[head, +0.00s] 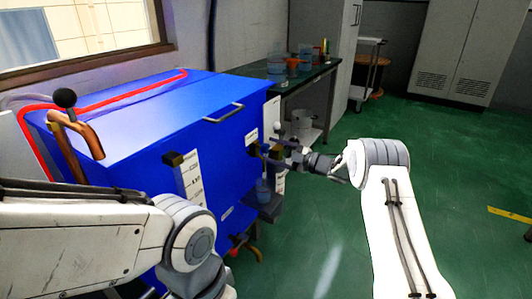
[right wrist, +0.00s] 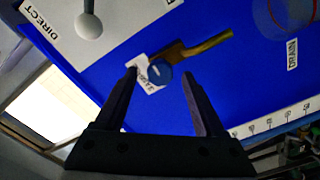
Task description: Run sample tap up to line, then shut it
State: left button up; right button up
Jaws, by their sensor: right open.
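The sample tap (right wrist: 160,74) is on the blue machine front in the right wrist view, with a round blue-grey knob, a brass spout and a partly covered white label. My right gripper (right wrist: 159,76) is open, with one fingertip on each side of the knob; I cannot tell if they touch it. In the head view my right gripper (head: 279,153) is at the machine's right front, hiding part of the tap. A clear beaker (head: 263,188) stands below on a small dark shelf (head: 264,207). Its fill line and level are too small to read. My left gripper is out of view.
The blue machine (head: 140,110) fills the left middle. A white DIRECT plate with a pale knob (right wrist: 88,26) and a DRAIN label (right wrist: 292,54) flank the tap. A bench (head: 305,78) with beakers stands behind. Green floor is free at right.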

aim_at(268, 149)
jog(key=shift+x, duration=1.55)
grip_shut()
jog(key=shift+f+n+b, duration=0.25)
jog(key=shift+n+b, duration=0.85)
jog(key=shift+b, duration=0.1)
jog(key=shift+r+n+b, duration=0.15)
jog(key=shift+n+b, duration=0.45)
jog(key=shift+n, duration=0.5)
grip_release()
jog(key=shift+r, duration=0.1)
